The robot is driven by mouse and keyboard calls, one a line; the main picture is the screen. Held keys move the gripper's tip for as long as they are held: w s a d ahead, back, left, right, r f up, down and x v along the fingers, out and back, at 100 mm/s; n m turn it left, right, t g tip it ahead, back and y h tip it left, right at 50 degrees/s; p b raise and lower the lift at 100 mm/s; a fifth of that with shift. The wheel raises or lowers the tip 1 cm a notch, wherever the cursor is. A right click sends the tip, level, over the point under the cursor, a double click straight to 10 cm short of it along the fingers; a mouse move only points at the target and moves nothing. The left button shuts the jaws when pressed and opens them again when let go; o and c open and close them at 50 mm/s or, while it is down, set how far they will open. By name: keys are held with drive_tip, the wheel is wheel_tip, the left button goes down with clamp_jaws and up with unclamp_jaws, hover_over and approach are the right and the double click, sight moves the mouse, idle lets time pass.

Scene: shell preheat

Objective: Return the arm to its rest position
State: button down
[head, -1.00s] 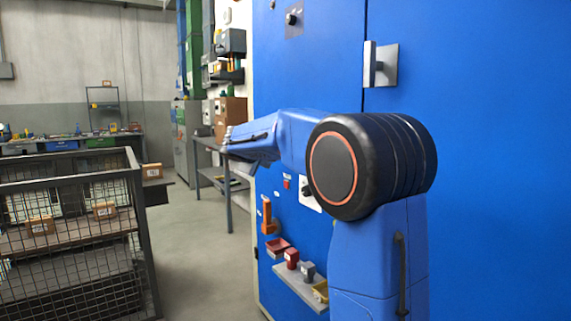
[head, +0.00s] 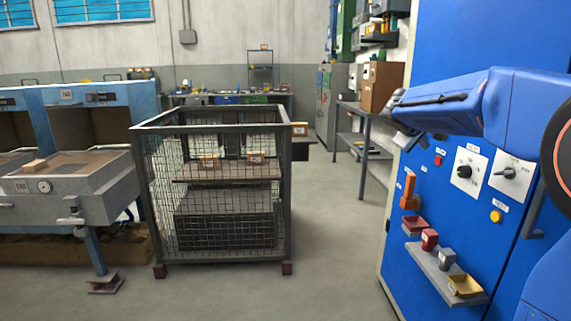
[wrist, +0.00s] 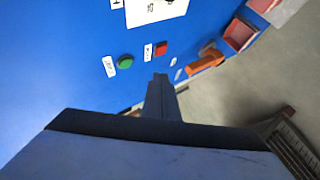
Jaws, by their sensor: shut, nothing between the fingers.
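My blue arm reaches in from the right edge of the head view, in front of the blue cabinet (head: 455,110). My gripper (head: 402,134) is at the arm's left end, partly hidden by the wrist. In the wrist view my gripper (wrist: 160,80) shows with its fingers together and nothing between them. It points toward the cabinet front, where a green button (wrist: 125,62) and a red button (wrist: 161,48) show. I cannot tell how far the fingertips are from the panel.
A wire cage (head: 215,258) with shelves stands mid-left, and a grey tank unit (head: 75,190) is left of it. Small bins sit on a cabinet shelf (head: 432,266) below an orange handle (head: 409,190). A side table (head: 363,150) stands behind. The floor between cage and cabinet is clear.

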drive_tip(key=s+a+f+m+g+y, duration=0.1)
drive_tip(key=s+a+f+y, duration=0.2)
drive_tip(key=s, duration=1.2)
drive_tip(key=s+a+f+m+g+y, duration=0.1)
drive_tip(key=s+a+f+y, duration=0.2)
drive_tip(key=s+a+f, duration=0.6)
drive_tip(key=s+a+f+m+g+y, duration=0.1)
drive_tip(key=s+a+f, duration=0.5)
drive_tip(key=s+f, duration=0.6)
drive_tip(key=s+m+y, duration=0.1)
drive_tip(key=s+y, duration=0.1)
drive_tip(key=s, duration=0.7)
drive_tip(key=shift+s+a, duration=0.2)
drive_tip(key=shift+a, duration=0.2)
